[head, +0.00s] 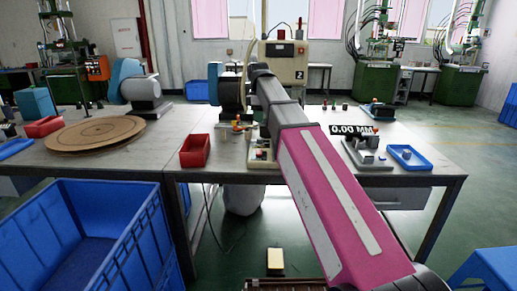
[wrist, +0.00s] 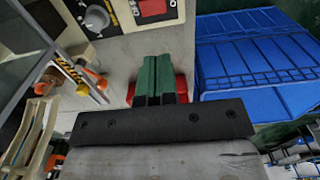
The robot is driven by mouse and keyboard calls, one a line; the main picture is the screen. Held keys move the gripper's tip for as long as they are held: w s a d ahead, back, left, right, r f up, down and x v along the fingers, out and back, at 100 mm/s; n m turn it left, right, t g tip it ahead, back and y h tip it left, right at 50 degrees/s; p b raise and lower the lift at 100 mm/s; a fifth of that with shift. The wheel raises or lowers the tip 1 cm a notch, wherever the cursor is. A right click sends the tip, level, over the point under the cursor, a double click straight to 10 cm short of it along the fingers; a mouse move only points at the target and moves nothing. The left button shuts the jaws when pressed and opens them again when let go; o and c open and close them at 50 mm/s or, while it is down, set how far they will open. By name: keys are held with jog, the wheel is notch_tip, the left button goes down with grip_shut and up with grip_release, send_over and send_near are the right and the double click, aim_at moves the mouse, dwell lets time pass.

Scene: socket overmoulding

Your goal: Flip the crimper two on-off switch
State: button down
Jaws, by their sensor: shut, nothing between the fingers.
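Crimper two (head: 287,66) is a beige machine with a black "2" label, standing at the back of the table in the head view. My arm reaches across to its left side, and my gripper is hidden there behind the arm. In the wrist view, the green fingers of my gripper (wrist: 161,60) are together with nothing between them, in front of the crimper's grey panel (wrist: 115,50). A red part (wrist: 181,84) shows on both sides of the fingers; I cannot tell whether it is the switch. A dial (wrist: 97,18) sits on the panel.
A red bin (head: 195,151) and a small fixture stand on the table left of my arm. A blue tray (head: 409,157) and a gauge reading 0.00 MM (head: 354,130) are on the right. Blue crates (wrist: 260,60) fill the right of the wrist view.

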aim_at(258, 151)
jog(key=shift+f, duration=0.1)
notch_tip(258, 151, down, 14)
jog(key=shift+r, duration=0.1)
dwell(0.6)
jog(key=shift+s+f+t, duration=0.15)
jog(key=shift+f+t, duration=0.05)
jog(key=shift+t, duration=0.1)
jog(key=shift+w, duration=0.2)
jog(key=shift+w+r, duration=0.25)
jog(key=shift+w, duration=0.4)
jog(key=shift+r, duration=0.1)
